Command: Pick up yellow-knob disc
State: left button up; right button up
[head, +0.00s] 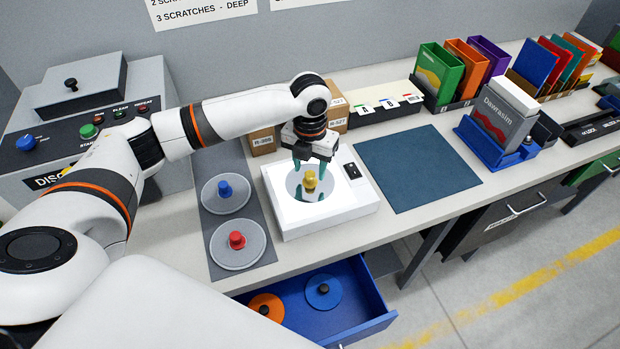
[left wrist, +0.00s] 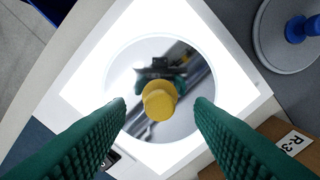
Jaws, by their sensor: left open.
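The yellow-knob disc (head: 318,190) lies on a lit white box (head: 336,217). Its surface is mirror-like and its yellow knob (head: 310,180) stands up at the middle. In the left wrist view the yellow knob (left wrist: 158,100) sits between and a little beyond the two green fingers, on the shiny disc (left wrist: 185,122). My left gripper (head: 310,165) is open, points down above the disc and holds nothing; its fingers also show in the left wrist view (left wrist: 160,108). I cannot tell whether a finger touches the knob. My right gripper is not in view.
Left of the box, a grey mat holds a blue-knob disc (head: 225,193) and a red-knob disc (head: 238,244). Cardboard boxes (head: 263,141) stand behind. A bare dark blue mat (head: 415,168) lies to the right. An open blue drawer (head: 355,310) below holds orange and blue discs.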

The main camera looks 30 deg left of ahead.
pick_arm(q)
jog(key=shift+f, duration=0.75)
grip_shut()
jog(key=shift+r, duration=0.15)
